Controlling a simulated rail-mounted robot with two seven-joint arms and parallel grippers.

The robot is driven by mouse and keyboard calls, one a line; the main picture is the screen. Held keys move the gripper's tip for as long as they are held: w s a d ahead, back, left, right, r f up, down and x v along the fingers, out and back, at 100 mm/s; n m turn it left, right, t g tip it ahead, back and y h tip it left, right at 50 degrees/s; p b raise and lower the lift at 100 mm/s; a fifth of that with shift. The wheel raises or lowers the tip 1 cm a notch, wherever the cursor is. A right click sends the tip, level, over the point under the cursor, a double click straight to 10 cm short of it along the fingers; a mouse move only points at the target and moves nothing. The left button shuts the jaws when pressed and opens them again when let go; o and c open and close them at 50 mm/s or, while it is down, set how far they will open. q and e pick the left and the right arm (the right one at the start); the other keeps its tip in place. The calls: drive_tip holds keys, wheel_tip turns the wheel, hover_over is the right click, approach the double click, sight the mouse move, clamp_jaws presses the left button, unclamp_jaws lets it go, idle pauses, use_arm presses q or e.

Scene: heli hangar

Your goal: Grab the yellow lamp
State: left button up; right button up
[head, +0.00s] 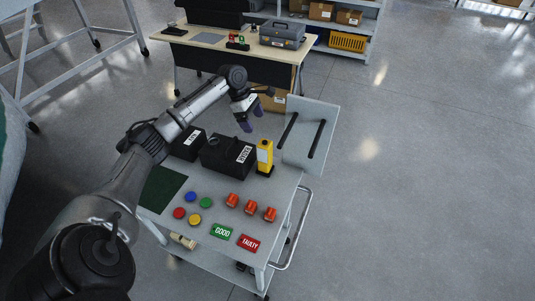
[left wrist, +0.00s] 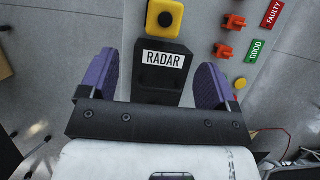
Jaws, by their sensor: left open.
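The yellow lamp (head: 265,154) stands upright on the grey cart, at the right end of the black RADAR box (head: 229,156). In the left wrist view the lamp (left wrist: 164,18) shows from above at the top edge, beyond the fingertips and partly cut off. My left gripper (head: 251,117) is open and empty, above the far side of the cart. Its purple fingers (left wrist: 154,82) show apart in the left wrist view, with the RADAR box (left wrist: 163,72) seen between them, below. My right gripper is not in view.
The cart (head: 210,215) also holds another black box (head: 187,145), red, blue, green and yellow buttons, several orange parts (head: 250,207), GOOD (head: 222,232) and FAULTY (head: 249,243) labels. A grey panel (head: 310,137) with black bars is beside the lamp. A desk (head: 230,45) stands behind.

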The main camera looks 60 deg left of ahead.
sight(263, 141)
use_arm(q)
drive_tip(key=x, duration=0.5)
drive_tip(key=shift+s+d+f+b, duration=0.2)
drive_tip(key=shift+d+f+b, duration=0.05)
drive_tip(key=shift+f+b, duration=0.1)
drive_tip(key=shift+w+d+f, duration=0.1)
drive_tip(key=shift+f, duration=0.25)
drive_tip(key=shift+b+x, duration=0.65)
drive_tip(key=shift+x, duration=2.05)
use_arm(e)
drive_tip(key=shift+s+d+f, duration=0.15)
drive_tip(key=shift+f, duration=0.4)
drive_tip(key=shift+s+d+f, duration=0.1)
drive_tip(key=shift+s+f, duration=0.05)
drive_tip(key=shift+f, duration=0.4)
use_arm(q)
drive_tip(key=shift+r, duration=0.1)
clamp_jaws()
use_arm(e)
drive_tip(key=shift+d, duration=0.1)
